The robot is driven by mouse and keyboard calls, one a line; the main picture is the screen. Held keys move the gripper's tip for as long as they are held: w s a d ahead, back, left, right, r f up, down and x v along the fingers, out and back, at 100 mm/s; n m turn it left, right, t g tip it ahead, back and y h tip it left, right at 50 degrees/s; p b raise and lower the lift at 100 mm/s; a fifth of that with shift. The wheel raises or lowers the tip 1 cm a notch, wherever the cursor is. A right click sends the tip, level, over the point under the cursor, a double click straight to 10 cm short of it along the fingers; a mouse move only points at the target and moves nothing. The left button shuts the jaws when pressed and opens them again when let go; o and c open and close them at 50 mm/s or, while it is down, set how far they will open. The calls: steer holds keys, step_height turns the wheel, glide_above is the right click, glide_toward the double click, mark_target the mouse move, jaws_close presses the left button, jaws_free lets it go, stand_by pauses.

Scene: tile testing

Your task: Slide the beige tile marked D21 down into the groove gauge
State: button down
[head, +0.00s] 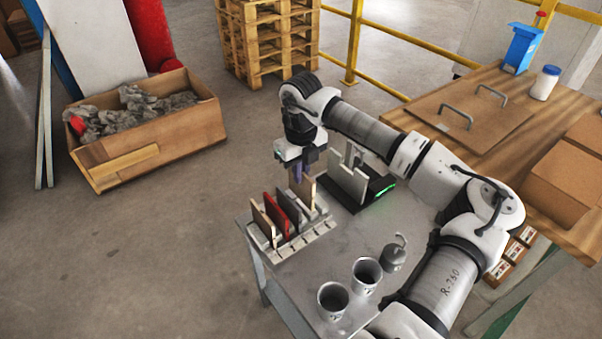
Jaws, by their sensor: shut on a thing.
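My gripper (301,174) is shut on a tan-beige tile (305,189) at the far end of the tile rack (302,240). The tile stands upright; its marking cannot be read, and its top is partly hidden by the fingers. I cannot tell whether its lower edge still sits in the rack slot. A device with an upright pale grey slotted plate (348,183) on a black base with a green light, likely the groove gauge, stands right of my gripper. My arm hides part of it.
The rack also holds a beige tile (263,221), a red tile (289,211) and a dark tile. Two metal cups (332,299) and a hooked weight (393,257) stand on the grey table (300,283). A wooden bench (445,100) is at right. Bare table lies between rack and cups.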

steer(key=shift+r+p, duration=0.9)
steer(key=shift+r, duration=1.2)
steer(key=shift+r, duration=0.1)
